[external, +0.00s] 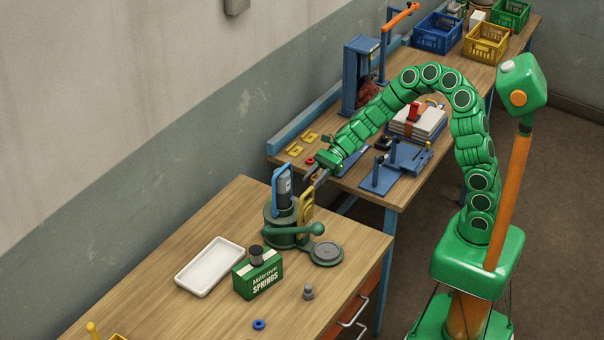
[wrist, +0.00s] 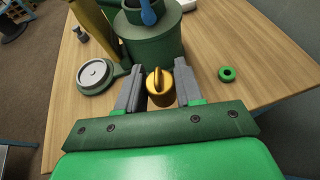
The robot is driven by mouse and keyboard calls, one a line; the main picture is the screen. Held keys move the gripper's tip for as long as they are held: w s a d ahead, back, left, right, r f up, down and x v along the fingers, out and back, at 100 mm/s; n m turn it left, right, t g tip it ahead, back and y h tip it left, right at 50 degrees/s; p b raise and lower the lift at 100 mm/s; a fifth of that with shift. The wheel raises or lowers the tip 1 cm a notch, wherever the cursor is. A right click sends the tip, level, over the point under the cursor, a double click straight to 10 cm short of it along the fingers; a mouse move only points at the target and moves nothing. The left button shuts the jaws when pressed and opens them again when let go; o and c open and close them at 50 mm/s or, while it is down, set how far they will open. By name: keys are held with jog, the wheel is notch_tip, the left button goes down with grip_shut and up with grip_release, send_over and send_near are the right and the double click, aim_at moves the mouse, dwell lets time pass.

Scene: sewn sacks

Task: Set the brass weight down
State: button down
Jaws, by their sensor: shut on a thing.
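The brass weight (wrist: 159,88) is a small golden cylinder with a knob on top. In the wrist view it sits between the two grey fingers of my gripper (wrist: 158,87), which is shut on it. In the external view my gripper (external: 315,179) is beside the upper part of the green press, above the far end of the near bench. I cannot make out the weight in that view. Whether its underside touches anything is hidden.
The green press (external: 283,226) with its yellow upright (external: 306,207) stands close to my fingers. A round pan (external: 327,253), white tray (external: 210,266), springs box (external: 258,275), grey weight (external: 308,292) and blue ring (external: 259,324) share the bench. A green ring (wrist: 228,74) lies right of my fingers.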

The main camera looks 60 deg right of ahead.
jog(key=w+a, duration=0.3)
jog(key=w, duration=0.4)
jog(key=m+t, duration=0.1)
send_over(228, 208)
jog(key=s, duration=0.2)
jog(key=f, duration=0.4)
jog(key=d+f, duration=0.1)
jog(key=shift+s+f, duration=0.15)
jog(key=shift+f, duration=0.25)
jog(key=shift+w+a+f, duration=0.25)
jog(key=shift+w+f, duration=0.2)
jog(key=shift+f, duration=0.15)
jog(key=shift+w+a+f, duration=0.2)
jog(key=shift+w+f, duration=0.25)
jog(key=shift+f, duration=0.1)
jog(key=shift+f, duration=0.1)
jog(key=shift+w+a+f, duration=0.1)
jog(key=shift+w+f, duration=0.1)
jog(key=shift+f, duration=1.35)
jog(key=shift+f, duration=0.1)
